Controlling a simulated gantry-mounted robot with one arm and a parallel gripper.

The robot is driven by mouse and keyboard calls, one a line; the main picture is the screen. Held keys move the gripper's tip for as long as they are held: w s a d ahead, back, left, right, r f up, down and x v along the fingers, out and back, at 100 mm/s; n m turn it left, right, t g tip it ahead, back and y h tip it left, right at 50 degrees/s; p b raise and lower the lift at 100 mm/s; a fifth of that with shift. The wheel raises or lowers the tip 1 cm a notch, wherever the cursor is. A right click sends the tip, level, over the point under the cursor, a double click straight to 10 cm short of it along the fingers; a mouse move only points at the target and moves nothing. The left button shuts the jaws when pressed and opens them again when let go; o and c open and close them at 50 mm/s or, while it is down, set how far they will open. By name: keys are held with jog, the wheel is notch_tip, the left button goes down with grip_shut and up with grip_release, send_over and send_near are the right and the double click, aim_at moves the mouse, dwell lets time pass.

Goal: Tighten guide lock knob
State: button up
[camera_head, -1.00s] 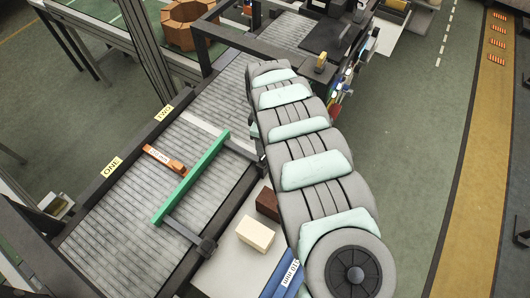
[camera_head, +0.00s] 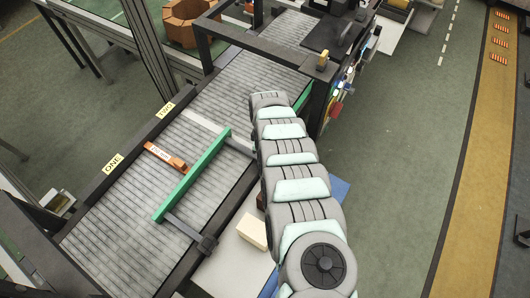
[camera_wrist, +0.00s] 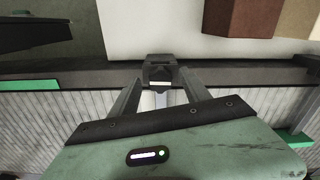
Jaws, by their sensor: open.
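In the wrist view, a dark clamp block with a knob-like part (camera_wrist: 160,70) sits on the conveyor's dark side rail. My gripper (camera_wrist: 160,84) is open, its two dark fingers on either side of the near part of this block. I cannot tell whether they touch it. A pale rod shows between the fingers. In the head view my arm hides the gripper and this clamp. The long green guide bar (camera_head: 192,176) lies over the rollers. A second black clamp (camera_head: 207,244) holds its near cross rod at the rail.
The roller conveyor (camera_head: 110,240) carries an orange labelled piece (camera_head: 165,157) beside the guide bar. A cream brick (camera_head: 252,231) and a brown brick (camera_wrist: 243,17) lie on the pale surface beside the rail. A black frame (camera_head: 318,95) stands over the conveyor beyond my arm.

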jog(key=shift+c, duration=0.2)
grip_shut()
dwell(0.3)
jog(key=shift+m, duration=0.3)
jog(key=m+p, duration=0.1)
jog(key=m, duration=0.4)
jog(key=shift+a+m, duration=0.1)
jog(key=shift+m, duration=0.2)
jog(key=m+p, duration=0.1)
jog(key=m, duration=0.9)
jog(key=shift+m, duration=0.4)
jog(key=m+b, duration=0.1)
jog(key=m, duration=0.4)
jog(key=shift+m, duration=0.4)
